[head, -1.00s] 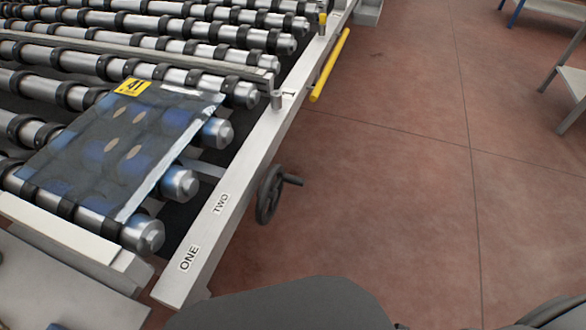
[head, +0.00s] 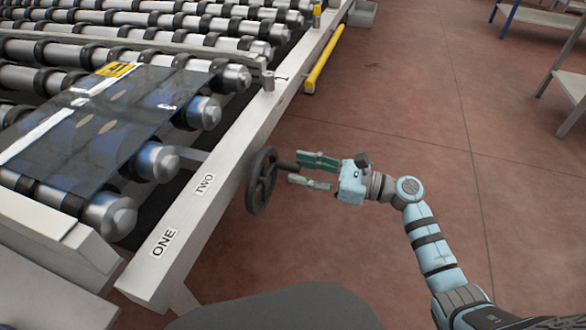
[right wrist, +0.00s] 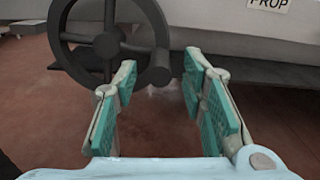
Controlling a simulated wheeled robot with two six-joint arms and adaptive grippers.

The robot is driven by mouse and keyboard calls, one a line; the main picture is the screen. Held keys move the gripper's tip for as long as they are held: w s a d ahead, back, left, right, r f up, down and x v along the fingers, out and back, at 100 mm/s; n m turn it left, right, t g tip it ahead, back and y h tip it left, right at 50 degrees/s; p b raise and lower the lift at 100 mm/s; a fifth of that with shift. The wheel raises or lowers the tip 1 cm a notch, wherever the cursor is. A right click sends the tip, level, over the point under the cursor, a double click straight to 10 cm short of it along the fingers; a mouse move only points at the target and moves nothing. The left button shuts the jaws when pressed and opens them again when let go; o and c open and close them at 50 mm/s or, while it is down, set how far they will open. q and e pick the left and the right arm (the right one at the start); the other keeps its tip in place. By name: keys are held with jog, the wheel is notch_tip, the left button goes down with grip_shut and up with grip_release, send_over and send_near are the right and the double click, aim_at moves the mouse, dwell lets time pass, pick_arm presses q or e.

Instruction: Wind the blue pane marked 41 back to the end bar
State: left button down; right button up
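The blue glass pane (head: 85,135) with the yellow 41 label (head: 117,69) lies flat on the rollers at the left of the head view. My left gripper is out of view.
A long bar (head: 130,45) crosses above the rollers beyond the pane. A yellow handle (head: 324,60) sits farther along the rail. The red floor (head: 410,110) at right is largely clear.

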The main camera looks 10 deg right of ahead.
jog(key=shift+x, duration=1.4)
jog(key=shift+c, duration=0.4)
grip_shut()
